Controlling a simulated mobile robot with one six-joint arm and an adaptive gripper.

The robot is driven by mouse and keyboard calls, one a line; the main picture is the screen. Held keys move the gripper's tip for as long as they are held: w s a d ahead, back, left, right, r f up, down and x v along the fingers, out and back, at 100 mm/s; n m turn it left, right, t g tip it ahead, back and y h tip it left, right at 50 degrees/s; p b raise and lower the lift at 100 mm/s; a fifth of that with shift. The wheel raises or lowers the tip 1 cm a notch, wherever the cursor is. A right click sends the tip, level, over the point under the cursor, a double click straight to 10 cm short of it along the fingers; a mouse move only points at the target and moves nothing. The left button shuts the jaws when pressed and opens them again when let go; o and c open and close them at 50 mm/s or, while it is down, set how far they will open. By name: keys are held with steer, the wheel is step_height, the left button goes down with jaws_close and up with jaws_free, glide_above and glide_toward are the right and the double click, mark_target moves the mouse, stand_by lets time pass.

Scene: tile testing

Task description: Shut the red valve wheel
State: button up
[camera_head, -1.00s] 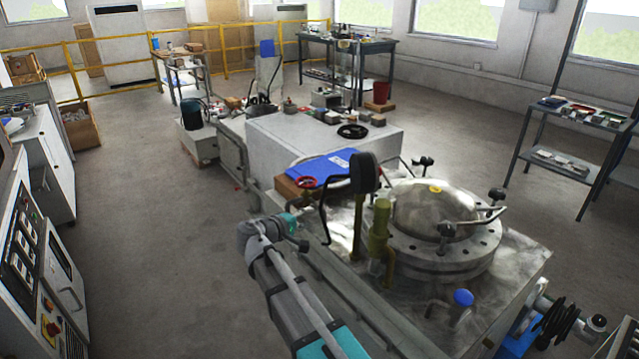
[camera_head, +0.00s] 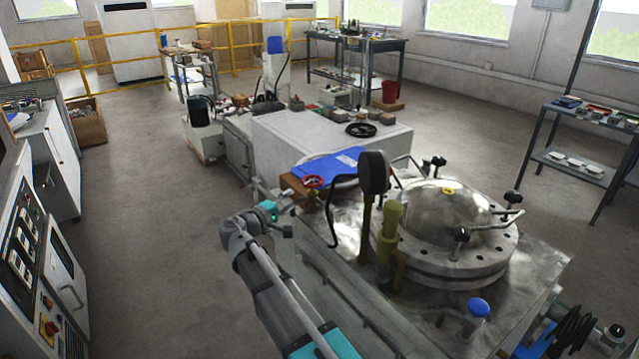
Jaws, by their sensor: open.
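The red valve wheel (camera_head: 314,181) is small and sits on a brass-coloured stem at the back left corner of the metal machine top (camera_head: 345,215). My arm reaches up from the bottom of the view, left of the machine. My gripper (camera_head: 285,228) is at its end, small and dark, to the left of and below the red wheel in the picture. It is open, with nothing seen between its fingers. It looks apart from the wheel, but the exact gap in depth cannot be told.
A dark round gauge (camera_head: 373,172) on a post and a yellow-green fitting (camera_head: 391,219) stand right of the wheel. A domed lid (camera_head: 440,215) fills the machine's right side. A blue folder (camera_head: 329,166) lies behind the wheel. The floor at left is free.

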mark_target(318, 181)
steer(key=x, duration=1.3)
steer(key=shift+d, duration=0.1)
jaws_close()
